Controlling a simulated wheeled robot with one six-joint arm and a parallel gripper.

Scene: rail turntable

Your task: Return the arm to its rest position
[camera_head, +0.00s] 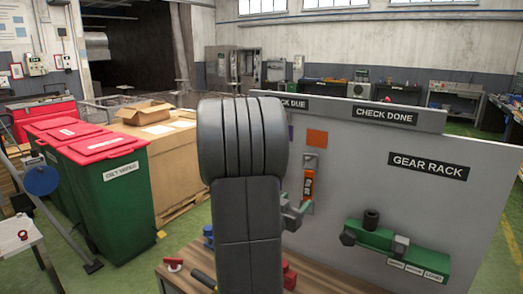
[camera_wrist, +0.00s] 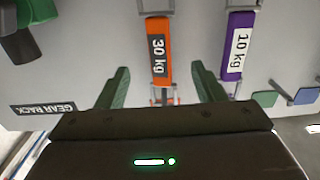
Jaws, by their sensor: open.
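My arm (camera_head: 245,180) stands upright in the middle of the head view and hides part of the board and bench. My gripper (camera_wrist: 162,85) shows in the wrist view with its two green fingers wide apart and nothing held. Behind the gap between them, an orange bar marked 30 kg (camera_wrist: 157,45) hangs on the board. It looks apart from both fingers. I cannot clearly make out my gripper in the head view.
A purple 10 kg bar (camera_wrist: 238,45) hangs beside the orange one. The grey board (camera_head: 440,200) carries a green gear rack (camera_head: 375,250). A wooden bench (camera_head: 335,283) lies below.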

